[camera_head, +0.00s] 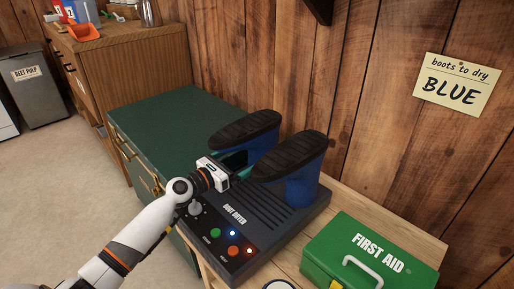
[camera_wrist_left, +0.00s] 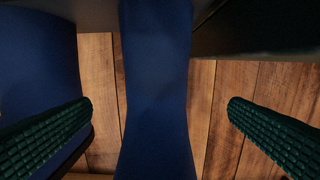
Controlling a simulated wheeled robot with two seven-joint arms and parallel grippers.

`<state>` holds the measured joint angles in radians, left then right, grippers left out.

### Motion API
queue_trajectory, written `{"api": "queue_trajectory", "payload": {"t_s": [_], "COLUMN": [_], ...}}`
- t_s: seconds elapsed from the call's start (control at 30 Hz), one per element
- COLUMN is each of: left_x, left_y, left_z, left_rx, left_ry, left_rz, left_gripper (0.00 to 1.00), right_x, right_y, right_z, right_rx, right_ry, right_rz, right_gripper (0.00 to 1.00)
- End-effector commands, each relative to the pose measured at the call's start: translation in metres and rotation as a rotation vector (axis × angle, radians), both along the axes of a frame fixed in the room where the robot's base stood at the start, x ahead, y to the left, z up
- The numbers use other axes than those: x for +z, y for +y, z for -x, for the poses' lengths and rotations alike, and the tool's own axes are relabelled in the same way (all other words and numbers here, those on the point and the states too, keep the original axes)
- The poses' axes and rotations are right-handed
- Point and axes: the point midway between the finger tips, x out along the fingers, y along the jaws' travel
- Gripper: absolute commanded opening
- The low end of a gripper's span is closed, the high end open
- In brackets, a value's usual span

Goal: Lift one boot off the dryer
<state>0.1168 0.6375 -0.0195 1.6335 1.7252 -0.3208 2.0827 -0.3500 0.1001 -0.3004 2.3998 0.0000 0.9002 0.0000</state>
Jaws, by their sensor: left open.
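Two blue rubber boots with black soles stand upside down, side by side, on the boot dryer (camera_head: 262,238): a left boot (camera_head: 262,150) and a right boot (camera_head: 304,184). My left gripper (camera_head: 243,170) is at the boots, its fingers partly hidden by the soles. In the left wrist view its ridged dark green fingers (camera_wrist_left: 160,132) are wide open. A blue boot shaft (camera_wrist_left: 156,85) stands between them with a gap on both sides, and another blue shaft (camera_wrist_left: 40,65) is partly behind the left finger. My right gripper is not in view.
A green first aid box (camera_head: 345,262) sits right of the dryer on the wooden bench. A green-topped cabinet (camera_head: 165,115) is to the left. The plank wall is close behind the boots. A note (camera_head: 458,84) there reads "boots to dry BLUE".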

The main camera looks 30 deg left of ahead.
Motion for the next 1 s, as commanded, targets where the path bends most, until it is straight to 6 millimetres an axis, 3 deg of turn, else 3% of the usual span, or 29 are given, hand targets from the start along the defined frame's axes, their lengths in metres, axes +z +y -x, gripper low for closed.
{"api": "queue_trajectory", "payload": {"t_s": [0.6,0.87,1.0], "left_x": [-0.004,-0.003,-0.003], "left_y": [-0.027,-0.029,-0.029], "left_z": [-0.065,-0.069,-0.068], "left_rx": [0.001,0.0,0.0], "left_ry": [-0.002,0.001,0.0], "left_rz": [0.002,0.0,0.001], "left_gripper": [0.99,0.99,0.81], "right_x": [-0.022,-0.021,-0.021], "right_y": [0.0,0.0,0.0], "right_z": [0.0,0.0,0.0], "right_rx": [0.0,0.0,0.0], "right_ry": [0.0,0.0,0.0], "right_rz": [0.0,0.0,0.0], "right_gripper": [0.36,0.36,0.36]}}
